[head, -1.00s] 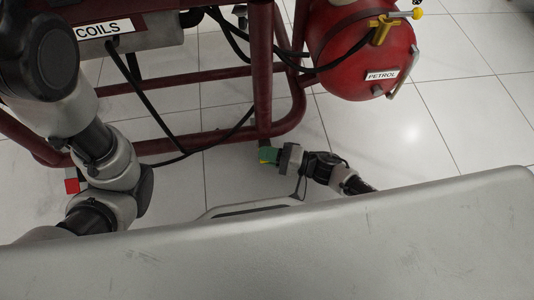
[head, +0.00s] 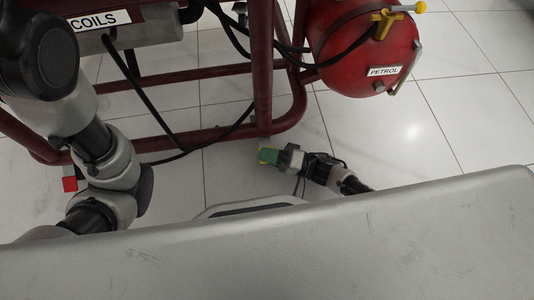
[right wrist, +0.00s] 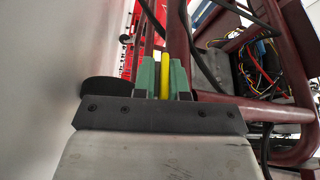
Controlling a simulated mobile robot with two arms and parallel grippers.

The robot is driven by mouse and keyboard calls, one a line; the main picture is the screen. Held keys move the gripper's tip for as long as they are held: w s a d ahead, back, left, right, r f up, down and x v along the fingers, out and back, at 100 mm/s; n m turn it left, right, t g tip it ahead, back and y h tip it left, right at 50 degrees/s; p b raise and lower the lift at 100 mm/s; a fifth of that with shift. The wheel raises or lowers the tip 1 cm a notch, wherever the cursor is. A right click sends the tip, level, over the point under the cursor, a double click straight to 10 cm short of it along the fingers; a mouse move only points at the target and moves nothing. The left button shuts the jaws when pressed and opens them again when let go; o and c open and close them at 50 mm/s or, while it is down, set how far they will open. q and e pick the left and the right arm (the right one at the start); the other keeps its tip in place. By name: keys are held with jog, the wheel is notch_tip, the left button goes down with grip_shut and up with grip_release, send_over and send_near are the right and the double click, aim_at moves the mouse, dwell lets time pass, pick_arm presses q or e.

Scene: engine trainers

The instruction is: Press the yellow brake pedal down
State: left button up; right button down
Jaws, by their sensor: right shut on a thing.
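The yellow brake pedal (right wrist: 165,70) shows in the right wrist view as a narrow upright yellow bar between two green fingers. My right gripper (right wrist: 164,78) is shut on it, and the fingers hide part of it. In the head view, my right gripper (head: 269,156) is low near the floor, just below the dark red frame, with a little yellow (head: 263,158) showing beside its green fingertips. My left arm comes in at the left of the head view, but I do not see its gripper.
The dark red tubular frame (head: 262,80) stands just beyond my right gripper. A red petrol tank (head: 350,50) hangs at its right. Black cables (head: 140,90) loop down near the frame. Tiled floor at the right is clear.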

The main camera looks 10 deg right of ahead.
jog(key=c, duration=1.2)
grip_release()
jog(key=shift+o, duration=0.2)
jog(key=shift+s+d, duration=0.1)
jog(key=shift+d, duration=0.2)
jog(key=p+v, duration=0.4)
jog(key=v, duration=0.5)
jog(key=shift+s+d, duration=0.1)
jog(key=shift+d, duration=0.2)
jog(key=shift+s+d+f, duration=0.1)
jog(key=shift+s+d, duration=0.05)
jog(key=shift+d, duration=0.15)
